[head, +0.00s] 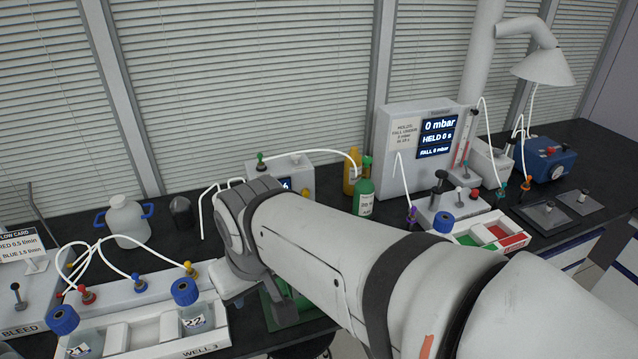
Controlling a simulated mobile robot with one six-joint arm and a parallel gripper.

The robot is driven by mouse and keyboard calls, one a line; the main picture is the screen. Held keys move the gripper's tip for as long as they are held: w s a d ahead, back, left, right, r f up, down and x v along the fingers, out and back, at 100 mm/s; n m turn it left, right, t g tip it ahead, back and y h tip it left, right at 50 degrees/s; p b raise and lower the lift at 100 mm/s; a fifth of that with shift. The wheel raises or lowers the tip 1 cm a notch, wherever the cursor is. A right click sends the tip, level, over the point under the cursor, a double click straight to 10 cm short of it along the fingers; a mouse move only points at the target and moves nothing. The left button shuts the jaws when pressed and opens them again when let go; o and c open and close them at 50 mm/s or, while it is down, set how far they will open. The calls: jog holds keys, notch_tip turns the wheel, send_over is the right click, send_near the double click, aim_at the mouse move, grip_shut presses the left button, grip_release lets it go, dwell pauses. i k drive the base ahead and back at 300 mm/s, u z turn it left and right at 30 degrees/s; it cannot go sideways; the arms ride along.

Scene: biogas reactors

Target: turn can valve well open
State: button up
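My arm reaches from the lower right to the middle of the bench, and its wrist hides most of my gripper (232,284). Only a pale part shows at the right end of the well tray, and I cannot see whether the fingers are apart. No valve is marked as the can valve. My gripper is well to the left of both, touching neither.
A white tray (165,331) with blue-capped jars is at the front left, with tubes above it. A white jug with blue handles (128,222) stands behind it. A pressure box (400,130) reads 0 mbar. A red and green tray (497,233) lies right of my arm.

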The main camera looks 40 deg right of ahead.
aim_at(366, 160)
jog(key=u, duration=0.15)
jog(key=k, duration=0.75)
jog(key=z, duration=1.2)
jog(key=i, duration=1)
jog(key=z, duration=0.4)
jog(key=k, duration=0.35)
jog(key=z, duration=0.35)
